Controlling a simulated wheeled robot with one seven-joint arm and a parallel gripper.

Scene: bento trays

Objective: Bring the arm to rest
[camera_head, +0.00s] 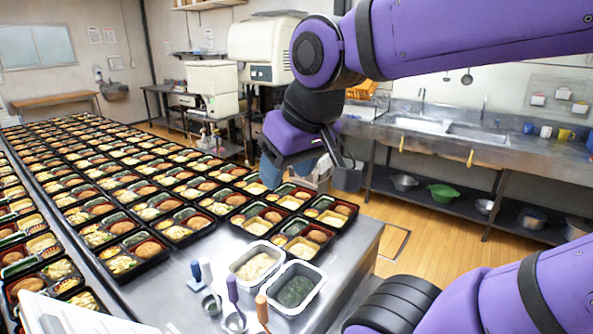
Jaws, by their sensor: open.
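My purple arm (470,40) reaches in from the right edge and bends down at a dark wrist joint. My gripper (309,177) hangs at its end, above the near right end of the steel table (190,280). Its fingers are spread apart, and nothing shows held between them. It is in front of the bento trays (335,212) at that end in the picture. Whether it touches anything cannot be told, but it appears to be above them.
Rows of filled bento trays (135,255) cover most of the table. Two white food tubs (290,288) and several ladles (233,300) stand at its near end. A sink counter (470,145) runs along the right wall. Wooden floor (420,215) between is clear.

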